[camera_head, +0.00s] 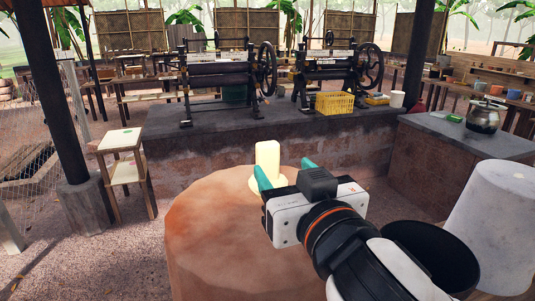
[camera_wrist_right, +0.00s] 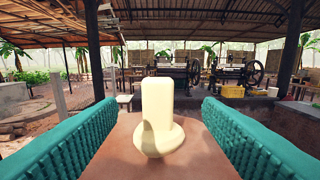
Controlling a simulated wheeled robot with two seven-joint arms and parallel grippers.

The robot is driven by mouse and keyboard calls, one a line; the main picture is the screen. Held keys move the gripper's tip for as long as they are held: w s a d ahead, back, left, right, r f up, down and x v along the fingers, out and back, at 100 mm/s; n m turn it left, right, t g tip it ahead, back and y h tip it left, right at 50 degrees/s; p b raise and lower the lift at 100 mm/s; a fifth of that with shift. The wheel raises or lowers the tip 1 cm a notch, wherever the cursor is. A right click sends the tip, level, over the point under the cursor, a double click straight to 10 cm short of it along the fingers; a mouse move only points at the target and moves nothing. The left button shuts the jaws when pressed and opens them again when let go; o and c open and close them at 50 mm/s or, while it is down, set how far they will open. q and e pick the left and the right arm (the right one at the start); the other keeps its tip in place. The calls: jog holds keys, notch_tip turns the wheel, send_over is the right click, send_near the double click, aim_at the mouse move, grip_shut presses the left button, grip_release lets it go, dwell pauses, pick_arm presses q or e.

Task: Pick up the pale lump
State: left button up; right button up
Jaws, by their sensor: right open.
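The pale lump (camera_head: 267,160) is a cream upright block with a wider, rounded foot. It stands on top of a broad reddish-brown rounded stand (camera_head: 200,225). In the right wrist view the lump (camera_wrist_right: 157,103) is near the middle, in the gap between the fingers. My right gripper (camera_head: 282,168) is open, with one green ribbed finger on each side of the lump in the picture. No contact shows, and I cannot tell how far the fingertips reach along it. The gripper body hides some of the stand. My left gripper is not in view.
Two roller machines (camera_head: 220,75) with handwheels stand on a long raised slab behind, with a yellow crate (camera_head: 336,103). A small wooden stool (camera_head: 122,165) is at left. A pot (camera_head: 484,117) sits on the right counter. A dark post (camera_head: 50,90) rises at left.

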aim_at(270, 150)
jog(key=x, duration=0.3)
jog(key=p+x, duration=0.1)
jog(key=x, duration=0.1)
jog(key=p+x, duration=0.2)
jog(key=shift+a+r, duration=0.1)
jog(key=shift+r, duration=0.3)
jog(key=shift+w+a+f, duration=0.15)
jog(key=shift+w+f, duration=0.05)
jog(key=shift+w, duration=0.3)
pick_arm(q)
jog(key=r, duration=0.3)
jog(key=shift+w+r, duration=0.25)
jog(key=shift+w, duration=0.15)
pick_arm(e)
jog(key=c, duration=1.1)
notch_tip(270, 150, up, 10)
jog(key=shift+r+b, duration=0.1)
jog(key=shift+b, duration=0.85)
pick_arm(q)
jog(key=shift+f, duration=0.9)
